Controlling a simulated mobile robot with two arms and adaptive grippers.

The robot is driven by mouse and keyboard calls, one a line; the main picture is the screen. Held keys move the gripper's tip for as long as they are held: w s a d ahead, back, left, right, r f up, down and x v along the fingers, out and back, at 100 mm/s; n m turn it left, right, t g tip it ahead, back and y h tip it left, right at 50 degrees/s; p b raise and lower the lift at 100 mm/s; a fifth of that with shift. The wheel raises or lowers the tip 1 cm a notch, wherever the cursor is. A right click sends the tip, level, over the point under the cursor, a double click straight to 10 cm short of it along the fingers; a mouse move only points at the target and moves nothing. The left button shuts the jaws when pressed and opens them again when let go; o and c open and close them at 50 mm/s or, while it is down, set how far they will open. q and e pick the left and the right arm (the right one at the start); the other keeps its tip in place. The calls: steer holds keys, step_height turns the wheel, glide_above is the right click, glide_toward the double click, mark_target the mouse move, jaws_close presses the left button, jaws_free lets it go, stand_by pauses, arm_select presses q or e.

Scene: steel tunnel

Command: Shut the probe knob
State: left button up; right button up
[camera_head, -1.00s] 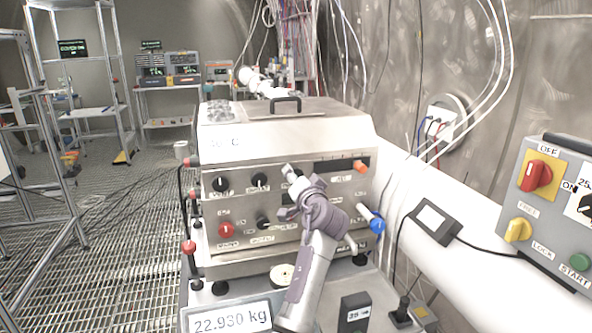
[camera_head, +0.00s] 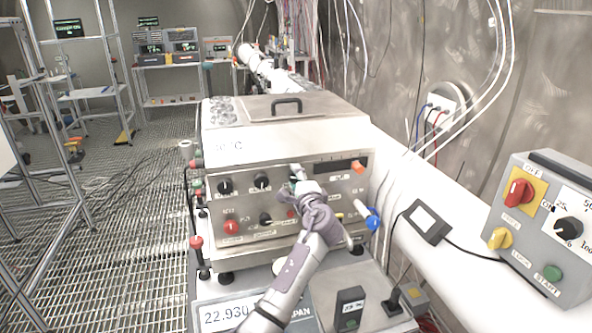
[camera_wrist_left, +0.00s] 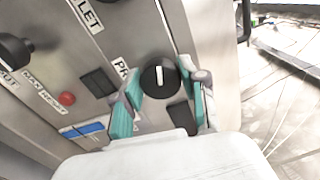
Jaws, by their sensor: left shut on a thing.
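The probe knob (camera_wrist_left: 157,82) is a round black knob with a white pointer line, on the steel front panel (camera_head: 322,205). In the left wrist view it sits beside a partly covered label starting "PR". The pointer runs nearly upright in that view. My left gripper (camera_head: 296,180) reaches the panel's upper row and hides the knob in the head view. In the left wrist view its teal-padded fingers (camera_wrist_left: 164,94) stand on both sides of the knob, shut on it. My right gripper is not in view.
Two black knobs (camera_head: 243,184), a red knob (camera_head: 232,227) and an orange knob (camera_head: 358,167) share the panel. A blue-tipped handle (camera_head: 373,222) juts out on the right. A scale display (camera_head: 222,315) lies below, and a grey switch box (camera_head: 545,225) stands far right.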

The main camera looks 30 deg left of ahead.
arm_select(q)
steer(key=shift+w+r+m+p, duration=0.1)
steer(key=shift+r+m+p, duration=0.05)
steer(key=shift+m+p, duration=6.15)
steer(key=shift+m+b, duration=0.7)
steer(key=shift+m, duration=0.3)
steer(key=o, duration=1.1)
steer(key=shift+o, duration=0.2)
